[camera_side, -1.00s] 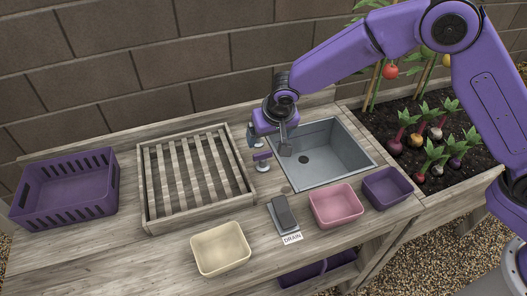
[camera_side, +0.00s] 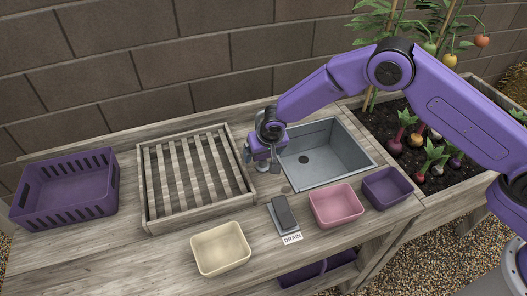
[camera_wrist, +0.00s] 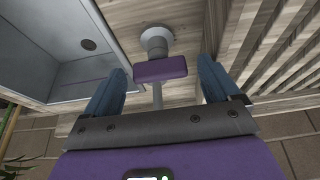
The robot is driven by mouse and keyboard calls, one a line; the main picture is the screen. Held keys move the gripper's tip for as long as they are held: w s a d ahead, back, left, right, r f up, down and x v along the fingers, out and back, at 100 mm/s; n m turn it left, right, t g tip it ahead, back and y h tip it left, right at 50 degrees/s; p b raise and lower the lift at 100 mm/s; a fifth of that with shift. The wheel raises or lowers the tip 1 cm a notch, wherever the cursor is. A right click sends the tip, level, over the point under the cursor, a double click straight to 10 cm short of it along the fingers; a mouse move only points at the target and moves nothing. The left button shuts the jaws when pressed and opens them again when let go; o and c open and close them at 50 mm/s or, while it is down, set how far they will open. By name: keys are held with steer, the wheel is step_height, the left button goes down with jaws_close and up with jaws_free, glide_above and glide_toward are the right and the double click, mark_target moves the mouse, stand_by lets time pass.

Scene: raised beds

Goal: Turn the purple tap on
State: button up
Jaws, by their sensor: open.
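The tap's purple handle (camera_wrist: 160,69) is a flat bar on a round grey base (camera_wrist: 157,38), fixed to the wooden bench between the sink and the slatted rack. My gripper (camera_wrist: 163,72) is open, with one blue finger on each side of the handle and a gap showing on both sides. In the side view my gripper (camera_side: 262,156) is low over the tap at the sink's left edge and hides most of it. I cannot tell from these views how deep the fingers reach around the handle.
The grey sink (camera_side: 345,165) is right of the tap, and the slatted wooden rack (camera_side: 148,205) is left. A drain switch (camera_side: 284,211), pink tub (camera_side: 336,204), small purple tub (camera_side: 387,187) and cream tub (camera_side: 220,249) stand in front. A purple crate (camera_side: 65,190) is far left.

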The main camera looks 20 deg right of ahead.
steer(key=c, duration=1.1)
steer(key=shift+o, duration=0.2)
steer(key=shift+d+n+g+y, duration=0.15)
steer(key=shift+n+y, duration=0.3)
steer(key=shift+n, duration=0.65)
steer(key=shift+n+g+y, duration=0.15)
steer(key=shift+n+y, duration=0.3)
steer(key=shift+n, duration=0.65)
steer(key=n+g+y, duration=0.1)
steer(key=n, duration=0.3)
steer(key=shift+w+d+n, duration=0.1)
steer(key=shift+n, duration=0.3)
steer(key=n, duration=0.2)
steer(key=n+g+y, duration=0.1)
steer(key=n, duration=0.1)
steer(key=shift+w+n+y, duration=0.1)
steer(key=shift+n+y, duration=0.2)
steer(key=shift+w+n+g, duration=0.1)
steer(key=shift+n+g, duration=0.9)
steer(key=shift+n, duration=1)
steer(key=shift+d, duration=0.1)
